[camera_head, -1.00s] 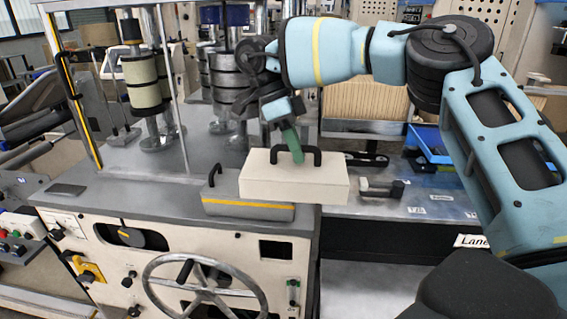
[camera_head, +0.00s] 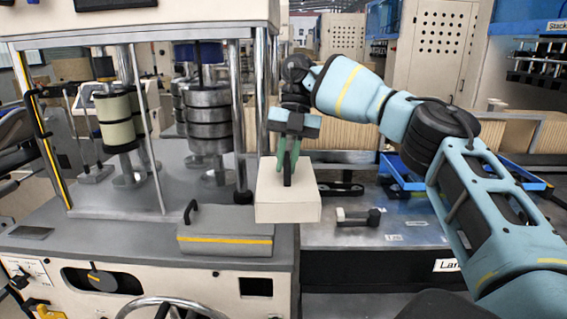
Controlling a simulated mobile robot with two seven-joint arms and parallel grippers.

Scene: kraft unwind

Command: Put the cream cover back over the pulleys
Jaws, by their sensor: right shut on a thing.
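The cream cover (camera_head: 287,208) is a box with a black handle on top. My right gripper (camera_head: 288,160) is shut on that handle, with its green fingers pointing down, and the cover hangs level to the right of the machine's grey deck (camera_head: 120,208). A narrow end of the cover faces me. A stack of silver discs that look like pulleys (camera_head: 209,118) stands on the deck behind and left of the cover, uncovered. Whether the cover touches the deck edge is unclear. My left gripper is out of view.
A grey box with a yellow stripe and black handle (camera_head: 225,232) sits on the deck's front right. Upright posts (camera_head: 239,110) stand around the discs. A cream spool (camera_head: 117,120) is further left. Right is a lower bench with a dark tool (camera_head: 358,218) and a blue tray (camera_head: 405,175).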

